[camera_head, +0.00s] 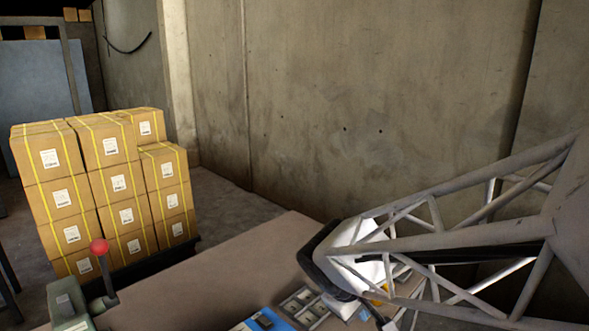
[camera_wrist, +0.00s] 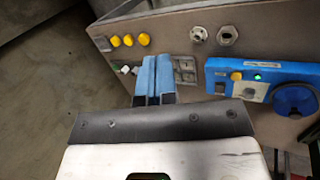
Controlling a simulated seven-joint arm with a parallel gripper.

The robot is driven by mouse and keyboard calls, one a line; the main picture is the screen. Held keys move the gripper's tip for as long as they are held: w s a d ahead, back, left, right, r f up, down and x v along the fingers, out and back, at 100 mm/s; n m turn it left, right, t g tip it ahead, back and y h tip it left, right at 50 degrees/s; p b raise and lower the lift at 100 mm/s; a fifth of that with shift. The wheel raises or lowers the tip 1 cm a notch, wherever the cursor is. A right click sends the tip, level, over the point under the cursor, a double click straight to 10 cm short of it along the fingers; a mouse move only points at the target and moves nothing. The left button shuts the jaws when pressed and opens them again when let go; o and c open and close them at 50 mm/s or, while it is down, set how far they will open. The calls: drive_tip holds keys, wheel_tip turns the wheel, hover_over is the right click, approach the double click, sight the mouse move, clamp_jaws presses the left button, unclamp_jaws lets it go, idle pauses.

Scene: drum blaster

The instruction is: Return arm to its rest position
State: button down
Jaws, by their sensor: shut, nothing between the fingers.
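My gripper (camera_wrist: 157,64) shows in the wrist view with its two blue fingers pressed together and nothing between them. The fingers themselves are hard to make out there.
The panel carries yellow buttons (camera_wrist: 128,40) and a blue control box (camera_wrist: 262,85). A red-knobbed lever (camera_head: 99,247) stands on a green box (camera_head: 70,305) at lower left. Stacked cartons (camera_head: 105,185) stand behind the worktop. A concrete wall (camera_head: 370,95) closes the back.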

drive_tip(key=s+d+r+m+y, duration=0.2)
drive_tip(key=s+r+m, duration=0.1)
drive_tip(key=s, duration=0.4)
drive_tip(key=s+d+r+m+y, duration=0.2)
drive_tip(key=s+d+r+m, duration=0.1)
drive_tip(key=s, duration=0.3)
drive_tip(key=shift+s+d+r+m, duration=0.3)
drive_tip(key=shift+s+r+m, duration=0.1)
drive_tip(key=shift+m, duration=0.4)
